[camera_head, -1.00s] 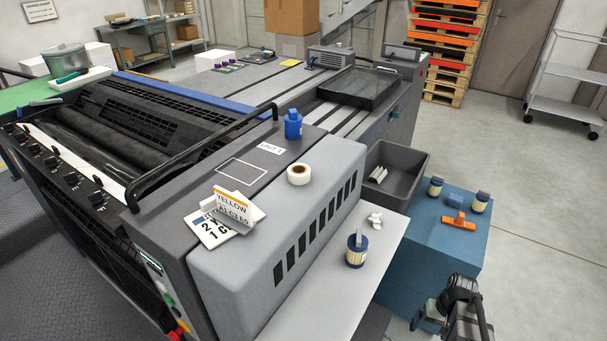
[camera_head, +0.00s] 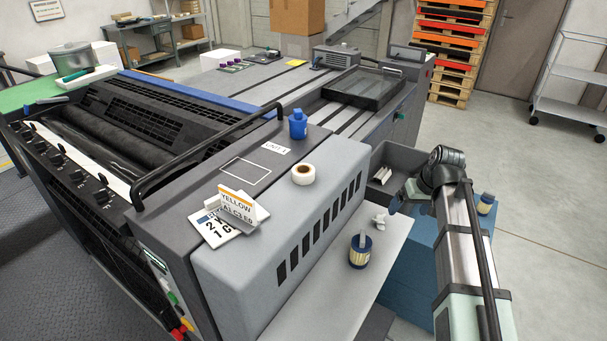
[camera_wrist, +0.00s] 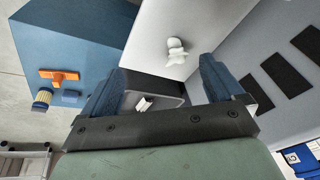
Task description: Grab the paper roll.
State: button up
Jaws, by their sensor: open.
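The paper roll (camera_head: 303,174) is a small white ring with a brown core. It lies on top of the grey press housing, behind the yellow-edged card. My gripper (camera_wrist: 162,68) is open, with its two blue fingers apart and nothing between them. In the head view my gripper (camera_head: 396,203) is mostly hidden by my own arm; it is to the right of the roll, by the grey bin and clear of the housing. The roll does not show in the wrist view.
A blue bottle (camera_head: 298,124) stands behind the roll, and the YELLOW card (camera_head: 238,204) stands in front left of it. A grey bin (camera_head: 405,157) is at the right.

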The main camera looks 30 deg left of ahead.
jog(key=s+a+r+n, duration=0.1)
jog(key=s+a+r, duration=0.2)
jog(key=a+r, duration=0.3)
jog(key=s+a+r+n, duration=0.1)
jog(key=s+a+r, duration=0.2)
jog(key=a+r, duration=0.35)
jog(key=n+t, duration=0.1)
jog(key=n, duration=0.1)
send_near(304, 169)
jog(key=shift+s+a+f+y, duration=0.1)
jog(key=shift+s+f+y, duration=0.05)
jog(key=shift+f, duration=0.45)
jog(key=shift+s+a+f+y, duration=0.1)
jog(key=shift+f+y, duration=0.05)
jog(key=shift+f, duration=0.4)
jog(key=shift+s+d+x, duration=0.1)
jog(key=shift+d+x, duration=0.1)
jog(key=shift+x, duration=1.1)
jog(key=shift+s+d+x, duration=0.1)
jog(key=shift+d+x, duration=0.1)
jog(key=shift+x, duration=1.1)
jog(key=shift+f, duration=0.2)
jog(key=shift+c, duration=0.3)
jog(key=c, duration=1.1)
